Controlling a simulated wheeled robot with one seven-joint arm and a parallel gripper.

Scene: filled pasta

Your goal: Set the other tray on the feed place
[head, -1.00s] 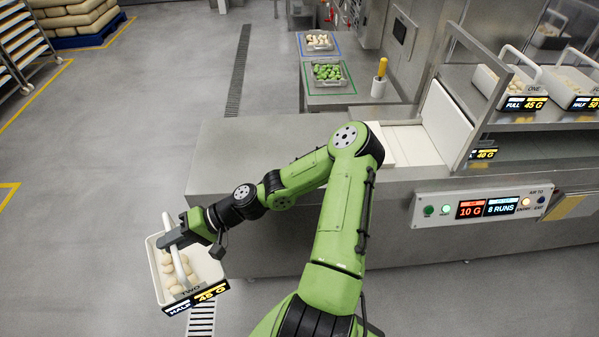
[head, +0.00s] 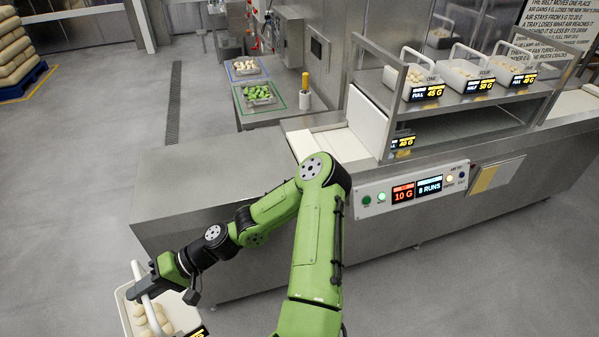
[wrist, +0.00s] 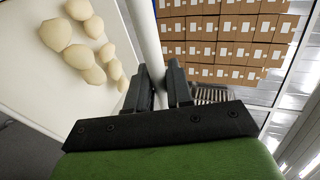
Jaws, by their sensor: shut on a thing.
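My gripper (head: 150,284) is shut on the handle of a white tray (head: 122,300) at the lower left of the head view. The tray holds several pale dough pieces (head: 140,318) and hangs beside the left end of the steel counter, over the floor. Its front label is mostly cut off by the picture edge. In the wrist view the white handle (wrist: 146,40) runs up past my gripper (wrist: 163,75), with the tray's inside (wrist: 75,95) on the left. A pale feed place (head: 318,138) lies on the counter beside an upright white panel; I cannot tell whether it is the one the task names.
Trays marked ONE (head: 408,86), FOUR (head: 470,80) and another (head: 512,72) stand on the raised shelf (head: 510,97). The counter's left part (head: 215,170) is bare. Green and pale food trays (head: 258,95) stand on a back bench. A control panel (head: 415,189) reads 10 G, 8 RUNS.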

